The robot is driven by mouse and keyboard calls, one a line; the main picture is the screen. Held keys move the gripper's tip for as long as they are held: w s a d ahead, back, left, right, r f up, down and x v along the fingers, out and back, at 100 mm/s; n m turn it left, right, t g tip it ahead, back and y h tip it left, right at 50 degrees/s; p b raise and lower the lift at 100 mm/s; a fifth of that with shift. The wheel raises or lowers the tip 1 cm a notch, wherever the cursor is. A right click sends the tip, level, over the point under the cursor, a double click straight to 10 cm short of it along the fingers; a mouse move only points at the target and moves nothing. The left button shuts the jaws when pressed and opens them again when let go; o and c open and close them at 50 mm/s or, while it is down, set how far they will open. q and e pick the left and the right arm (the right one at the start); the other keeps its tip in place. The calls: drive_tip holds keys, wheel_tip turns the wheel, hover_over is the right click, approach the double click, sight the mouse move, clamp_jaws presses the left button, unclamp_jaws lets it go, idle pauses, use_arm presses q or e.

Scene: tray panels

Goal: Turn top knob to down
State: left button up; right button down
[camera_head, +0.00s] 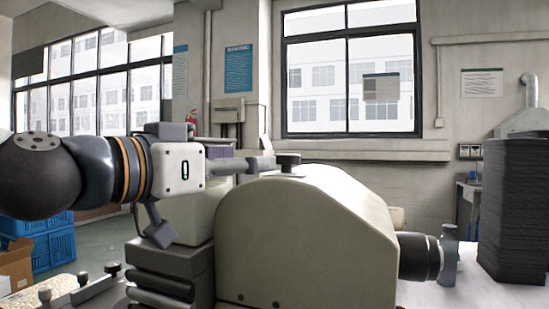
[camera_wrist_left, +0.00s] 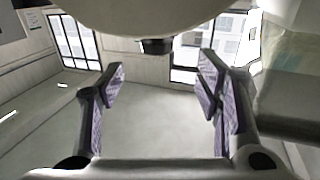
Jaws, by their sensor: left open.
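The top knob (camera_head: 288,160) is a small dark cap on top of a large beige rounded machine housing (camera_head: 290,235). My left gripper (camera_head: 268,164) reaches in from the left, level with the knob, its fingertips close to the knob's left side. In the left wrist view the picture looks upside down, and the dark knob (camera_wrist_left: 155,46) hangs from the beige housing (camera_wrist_left: 150,15). There my left gripper (camera_wrist_left: 162,76) is open, with its two ridged pads wide apart, the knob lying beyond and between them. Nothing is between the pads. My right gripper does not show.
A dark cylindrical part (camera_head: 418,257) sticks out from the housing's right side. Dark stacked blocks (camera_head: 165,265) stand at its left. A tall dark stack (camera_head: 515,210) stands at the right, blue crates (camera_head: 52,245) at the left. The space above the housing is clear.

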sight(278, 159)
use_arm(q)
drive_tip(key=x, duration=1.1)
drive_tip(key=shift+s+d, duration=0.15)
drive_tip(key=shift+s, duration=0.05)
drive_tip(key=c, duration=1.2)
